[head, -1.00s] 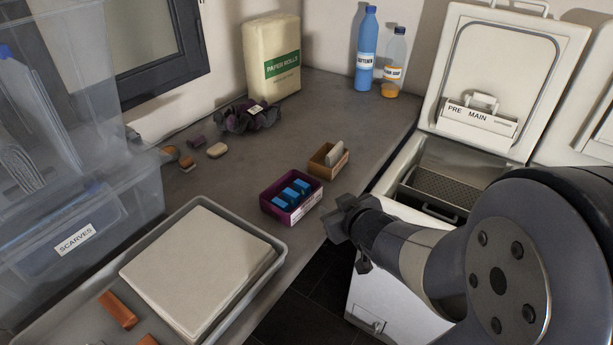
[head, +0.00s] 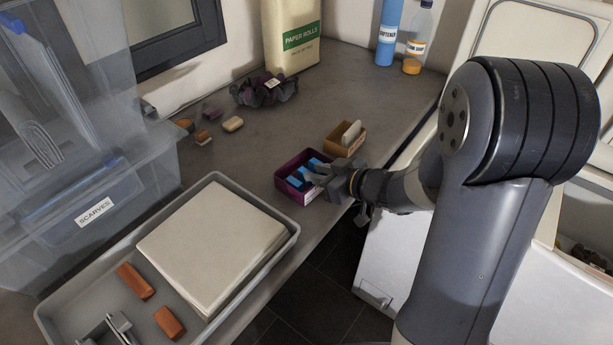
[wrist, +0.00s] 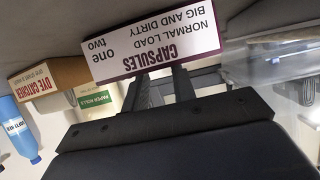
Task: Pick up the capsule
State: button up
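Blue capsules (head: 295,182) lie in a small open purple box (head: 283,172) on the counter, partly hidden by my gripper. My gripper (head: 315,178) reaches in from the right, with its fingers over the box's right side. In the wrist view the fingers (wrist: 158,82) stand apart with a gap between them, and nothing shows held. The box's white CAPSULES label (wrist: 150,42) is just beyond them, upside down. The capsules themselves do not show in the wrist view.
A cardboard dye-catcher box (head: 337,145) stands just behind the purple box. A grey tray (head: 292,238) with a pale folded stack is in front. Softener (head: 388,35) and paper rolls (head: 290,25) stand at the back. White toploaders (head: 385,265) are at right.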

jog(key=x, duration=0.5)
jog(key=shift+f, duration=0.15)
grip_shut()
